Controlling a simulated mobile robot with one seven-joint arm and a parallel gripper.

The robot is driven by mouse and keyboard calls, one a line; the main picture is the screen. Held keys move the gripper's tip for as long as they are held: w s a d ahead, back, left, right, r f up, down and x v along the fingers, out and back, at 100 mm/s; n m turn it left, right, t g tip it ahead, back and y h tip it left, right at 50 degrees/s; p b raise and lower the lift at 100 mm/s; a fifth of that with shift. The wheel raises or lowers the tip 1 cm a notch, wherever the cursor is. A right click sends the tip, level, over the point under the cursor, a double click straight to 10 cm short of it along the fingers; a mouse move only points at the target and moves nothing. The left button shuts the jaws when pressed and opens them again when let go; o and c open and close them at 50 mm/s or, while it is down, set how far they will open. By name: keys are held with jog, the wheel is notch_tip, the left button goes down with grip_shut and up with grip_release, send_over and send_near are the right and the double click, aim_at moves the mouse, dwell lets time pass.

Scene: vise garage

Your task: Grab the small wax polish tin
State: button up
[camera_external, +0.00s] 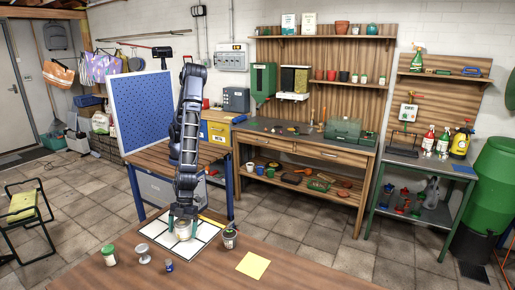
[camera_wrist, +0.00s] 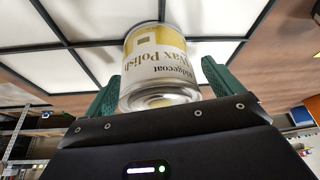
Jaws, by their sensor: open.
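The wax polish tin (camera_wrist: 158,62) is silver with a yellow and white label that reads upside down in the wrist view. In the external view the tin (camera_external: 183,233) stands on a white gridded panel (camera_external: 155,230) on the wooden table, partly hidden by my gripper (camera_external: 183,218). My gripper comes down from above onto it. In the wrist view my gripper (camera_wrist: 162,84) is open, with a green finger on each side of the tin. A gap shows at the right finger; contact at the left finger is unclear.
On the table (camera_external: 300,272), a green-lidded jar (camera_external: 108,256), a pale knob-like item (camera_external: 143,256) and a small blue item (camera_external: 169,267) stand left and in front. A cup (camera_external: 229,239) and a yellow sheet (camera_external: 253,265) are to the right. A blue pegboard (camera_external: 141,108) stands behind.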

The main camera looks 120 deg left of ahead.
jog(key=c, duration=1.3)
